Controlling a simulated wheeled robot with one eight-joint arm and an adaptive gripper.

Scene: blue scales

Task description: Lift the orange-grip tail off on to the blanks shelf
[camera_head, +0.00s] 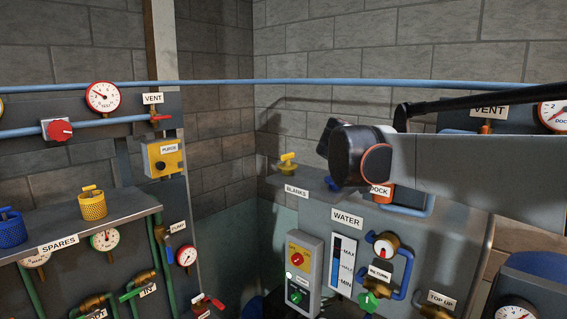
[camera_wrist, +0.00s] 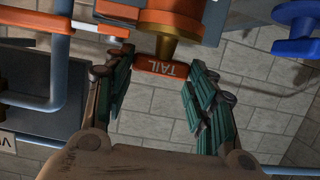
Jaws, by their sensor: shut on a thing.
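The orange-grip tail (camera_wrist: 161,68) shows in the wrist view as an orange bar marked TAIL, upside down, below a brass neck and a wider orange body. My gripper (camera_wrist: 159,72) has its green-padded fingers on either side of this bar, shut on it. Whether the tail is seated or free is not clear. In the head view, my arm hides the fingers and most of the tail. The blanks shelf (camera_head: 310,182) is left of my wrist, with a BLANKS label on its front edge. A yellow plug (camera_head: 288,164) stands on it.
A blue plug (camera_head: 333,184) is close beside my wrist; a blue handle (camera_wrist: 300,30) shows in the wrist view. Blue pipes (camera_wrist: 60,60) run close by the gripper's left side. The spares shelf (camera_head: 120,207) stands at the left with a yellow basket-like cap (camera_head: 93,207).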

